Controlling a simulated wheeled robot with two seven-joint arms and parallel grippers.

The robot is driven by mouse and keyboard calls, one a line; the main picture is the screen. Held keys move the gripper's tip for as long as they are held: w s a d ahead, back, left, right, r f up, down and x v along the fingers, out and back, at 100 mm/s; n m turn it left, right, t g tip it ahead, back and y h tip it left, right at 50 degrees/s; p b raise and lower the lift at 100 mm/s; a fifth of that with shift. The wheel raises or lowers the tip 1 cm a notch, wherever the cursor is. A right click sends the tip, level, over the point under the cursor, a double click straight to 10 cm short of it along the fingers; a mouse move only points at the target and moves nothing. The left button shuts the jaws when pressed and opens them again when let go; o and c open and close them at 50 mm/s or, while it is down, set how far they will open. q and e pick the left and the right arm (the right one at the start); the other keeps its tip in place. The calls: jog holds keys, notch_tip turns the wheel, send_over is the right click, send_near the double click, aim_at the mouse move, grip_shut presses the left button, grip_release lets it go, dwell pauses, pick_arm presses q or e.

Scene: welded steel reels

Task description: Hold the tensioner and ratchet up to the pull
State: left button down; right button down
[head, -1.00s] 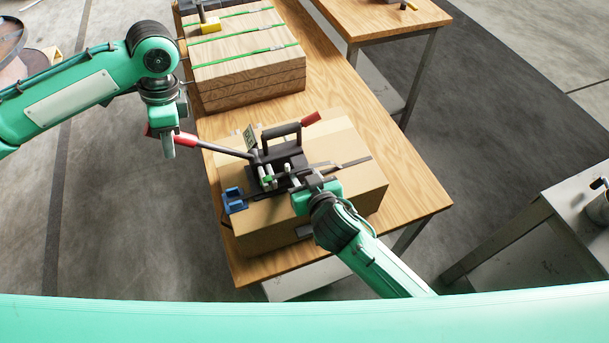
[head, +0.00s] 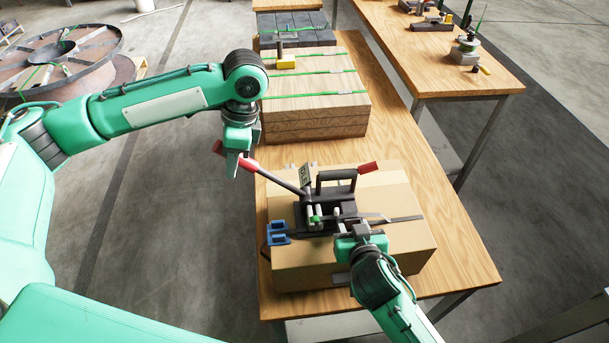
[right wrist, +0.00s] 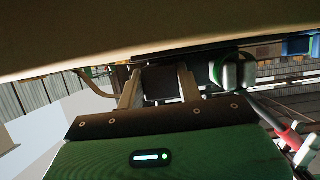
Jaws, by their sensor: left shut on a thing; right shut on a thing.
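The black tensioner (head: 327,213) sits on top of a cardboard box (head: 408,242), with a dark strap (head: 392,219) running out to its right. Its long lever (head: 283,184) with a red grip slants up to the left, past the box's edge. My left gripper (head: 232,165) is shut on the red grip. My right gripper (head: 357,232) is shut on the near side of the tensioner. In the right wrist view a dark block of it (right wrist: 160,82) lies between the fingers; the exact contact is shadowed.
A blue part (head: 278,232) is at the box's left edge. Strapped wooden boards (head: 315,100) lie farther back on the table (head: 385,125). A second table (head: 440,75) with tools stands at the right. A large steel reel (head: 60,55) is at the far left. Floor left of the table is clear.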

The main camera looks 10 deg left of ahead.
pick_arm(q)
jog(key=shift+f, duration=0.25)
dwell(0.7)
jog(key=shift+s+a+f+t+h, duration=0.85)
jog(key=shift+a+f+h, duration=1.5)
jog(key=shift+f, duration=1.7)
jog(key=shift+w+d+r+g+y, duration=0.3)
jog(key=shift+d+r+y, duration=0.55)
jog(key=shift+r, duration=0.55)
jog(key=shift+w+d+r+g+y, duration=0.25)
jog(key=shift+d+r+y, duration=0.55)
jog(key=shift+r, duration=0.55)
jog(key=shift+w+d+r+g+y, duration=0.3)
jog(key=shift+d+r+y, duration=0.5)
jog(key=shift+r, duration=0.6)
jog(key=shift+d, duration=0.1)
jog(key=shift+f, duration=0.1)
